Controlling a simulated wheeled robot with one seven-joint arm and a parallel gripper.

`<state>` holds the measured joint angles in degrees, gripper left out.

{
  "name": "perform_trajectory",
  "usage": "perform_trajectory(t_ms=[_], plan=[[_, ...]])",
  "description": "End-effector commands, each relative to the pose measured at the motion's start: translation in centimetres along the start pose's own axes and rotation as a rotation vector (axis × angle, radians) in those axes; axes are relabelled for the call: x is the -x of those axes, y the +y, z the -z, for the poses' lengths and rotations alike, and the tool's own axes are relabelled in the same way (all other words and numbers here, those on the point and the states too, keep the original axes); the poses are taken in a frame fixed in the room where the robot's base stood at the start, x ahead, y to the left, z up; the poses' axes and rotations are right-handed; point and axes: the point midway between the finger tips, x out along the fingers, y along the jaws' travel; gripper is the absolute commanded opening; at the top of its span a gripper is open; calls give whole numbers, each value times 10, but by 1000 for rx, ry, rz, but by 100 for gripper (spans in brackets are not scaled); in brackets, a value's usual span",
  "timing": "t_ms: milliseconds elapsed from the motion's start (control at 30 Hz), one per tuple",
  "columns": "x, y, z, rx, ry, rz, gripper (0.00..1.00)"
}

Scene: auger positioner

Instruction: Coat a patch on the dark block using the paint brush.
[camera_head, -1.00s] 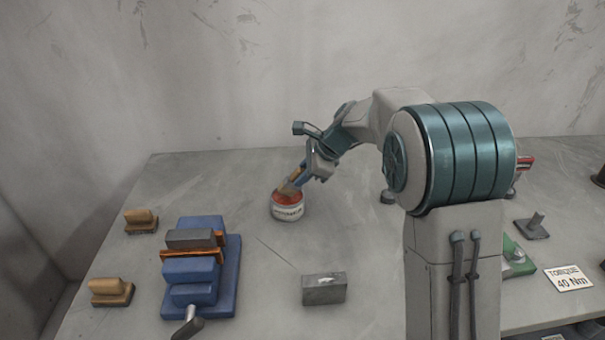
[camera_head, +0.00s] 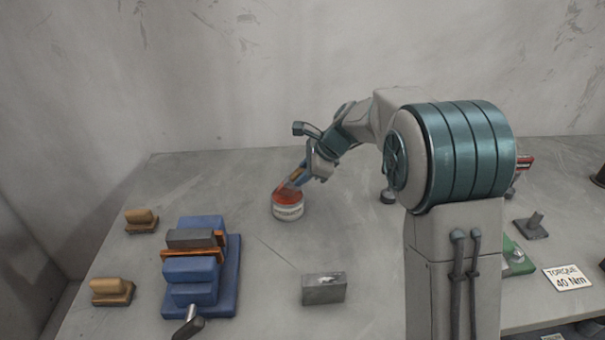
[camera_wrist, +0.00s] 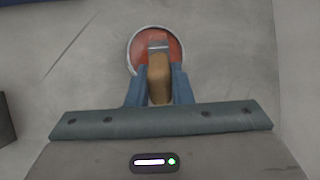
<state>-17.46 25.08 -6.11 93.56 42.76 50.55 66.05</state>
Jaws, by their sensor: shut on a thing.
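My gripper (camera_head: 304,174) is shut on the wooden handle of the paint brush (camera_wrist: 159,78), which lies between the two blue fingers in the wrist view. The brush slants down to the white tin of red paint (camera_head: 289,211). Its metal band shows over the red paint (camera_wrist: 140,52) in the wrist view; its bristle tips cannot be told apart from the paint. A dark grey block (camera_head: 191,238) is held in the blue vise (camera_head: 232,275) at the left. Another dark grey block (camera_head: 323,290), with a pale mark on top, lies at the table's front middle.
Two wooden-handled tools, one behind (camera_head: 141,220) and one in front (camera_head: 111,291), lie left of the vise. A torque sign (camera_head: 568,278) and a green item (camera_head: 517,258) are at the right. The table between tin and front block is clear.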

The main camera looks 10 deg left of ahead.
Motion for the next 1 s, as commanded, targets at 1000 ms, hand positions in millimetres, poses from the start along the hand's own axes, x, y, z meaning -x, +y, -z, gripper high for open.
perform_trajectory(t_ms=[1000], plan=[[56, -19, -33, 0, 0, -1, 0]])
